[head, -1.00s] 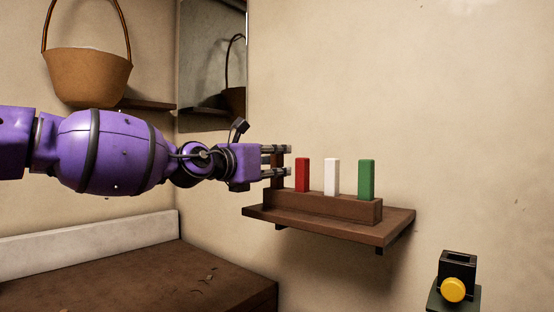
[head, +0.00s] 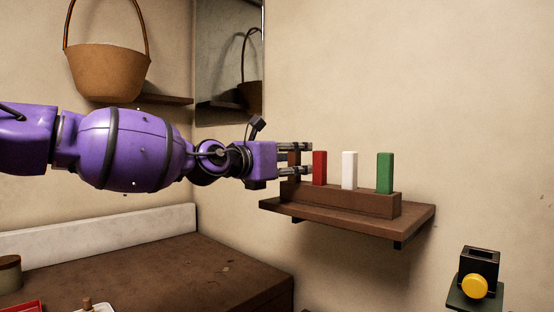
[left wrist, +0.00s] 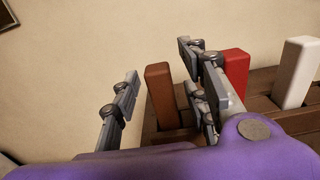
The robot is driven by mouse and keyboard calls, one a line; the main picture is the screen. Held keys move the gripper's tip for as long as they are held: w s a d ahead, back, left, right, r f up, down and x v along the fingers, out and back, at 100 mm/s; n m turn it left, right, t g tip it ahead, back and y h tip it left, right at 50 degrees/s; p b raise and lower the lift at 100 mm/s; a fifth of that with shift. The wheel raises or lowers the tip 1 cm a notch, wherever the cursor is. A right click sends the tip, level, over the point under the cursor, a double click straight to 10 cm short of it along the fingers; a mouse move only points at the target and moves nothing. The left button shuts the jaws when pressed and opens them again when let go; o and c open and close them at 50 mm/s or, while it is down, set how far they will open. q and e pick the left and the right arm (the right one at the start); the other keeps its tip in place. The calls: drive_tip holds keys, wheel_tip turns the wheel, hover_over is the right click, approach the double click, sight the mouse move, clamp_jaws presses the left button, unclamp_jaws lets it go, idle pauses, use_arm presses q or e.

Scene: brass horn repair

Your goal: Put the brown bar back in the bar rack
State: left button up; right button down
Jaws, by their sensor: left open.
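The brown bar (head: 294,160) stands upright at the left end of the wooden bar rack (head: 350,202), partly hidden by my left gripper (head: 308,158). In the left wrist view the brown bar (left wrist: 160,92) rises from its slot between the two spread fingers. My left gripper (left wrist: 160,68) is open, with a visible gap between the left finger and the bar. The right finger is near the bar's right side; contact cannot be told. My right gripper is in neither view.
Red (head: 320,168), white (head: 349,170) and green (head: 385,173) bars stand in the rack, the red one close to my fingers. The rack sits on a wall shelf (head: 415,218). A brown counter (head: 200,270) lies below left; a black holder with a yellow knob (head: 475,287) is at lower right.

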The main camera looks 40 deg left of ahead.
use_arm(q)
drive_tip(key=s, duration=1.1)
drive_tip(key=shift+s+a, duration=0.35)
drive_tip(key=shift+a, duration=0.1)
drive_tip(key=shift+r, duration=0.1)
